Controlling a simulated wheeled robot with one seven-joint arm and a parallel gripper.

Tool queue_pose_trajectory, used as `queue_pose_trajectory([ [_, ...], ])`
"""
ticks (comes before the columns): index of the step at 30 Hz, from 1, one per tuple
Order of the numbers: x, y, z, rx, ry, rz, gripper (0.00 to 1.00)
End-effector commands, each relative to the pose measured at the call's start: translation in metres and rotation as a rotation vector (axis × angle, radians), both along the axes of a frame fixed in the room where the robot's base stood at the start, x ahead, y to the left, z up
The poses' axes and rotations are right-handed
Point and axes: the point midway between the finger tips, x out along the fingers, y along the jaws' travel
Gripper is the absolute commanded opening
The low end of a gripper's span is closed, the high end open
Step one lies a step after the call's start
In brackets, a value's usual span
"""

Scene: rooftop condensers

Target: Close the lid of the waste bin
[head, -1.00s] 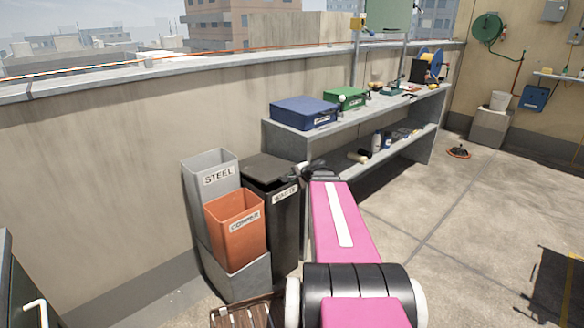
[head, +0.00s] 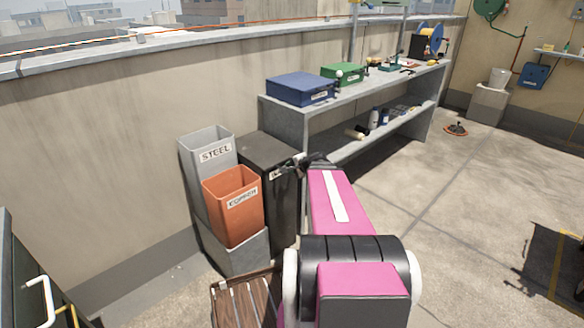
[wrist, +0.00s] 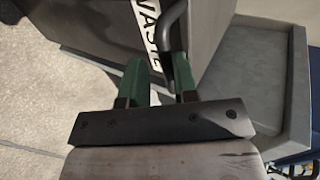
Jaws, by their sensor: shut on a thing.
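The waste bin (head: 282,208) is a tall dark bin against the wall. Its dark lid (head: 262,146) lies over the top, looking flat and close to the rim; I cannot tell whether any gap is left. The white WASTE label is partly covered in the head view and shows at the top of the wrist view (wrist: 150,22). My gripper (head: 300,162) is at the bin's upper front right edge. In the wrist view, its green fingers (wrist: 161,80) are shut on a dark curved handle (wrist: 173,32) beside the label.
An orange copper bin (head: 233,206) and a grey steel bin (head: 207,154) stand left of the waste bin. A grey workbench (head: 285,117) with a blue case (head: 300,89) stands just behind right. A wooden slatted piece (head: 243,303) is in front.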

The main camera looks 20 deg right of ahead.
Motion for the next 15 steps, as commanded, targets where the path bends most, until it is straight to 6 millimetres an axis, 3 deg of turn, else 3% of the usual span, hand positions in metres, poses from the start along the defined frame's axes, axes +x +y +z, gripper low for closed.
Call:
queue_pose_trajectory([
  [1, -0.0011, -0.0001, -0.0085, -0.010, 0.018, 0.011, 0.00],
  [2, -0.0010, 0.0000, -0.0086, -0.010, 0.018, 0.011, 0.30],
  [3, -0.0011, 0.0000, -0.0087, -0.010, 0.018, 0.011, 0.38],
  [15, -0.0010, -0.0007, -0.0049, -0.013, 0.012, 0.007, 0.38],
])
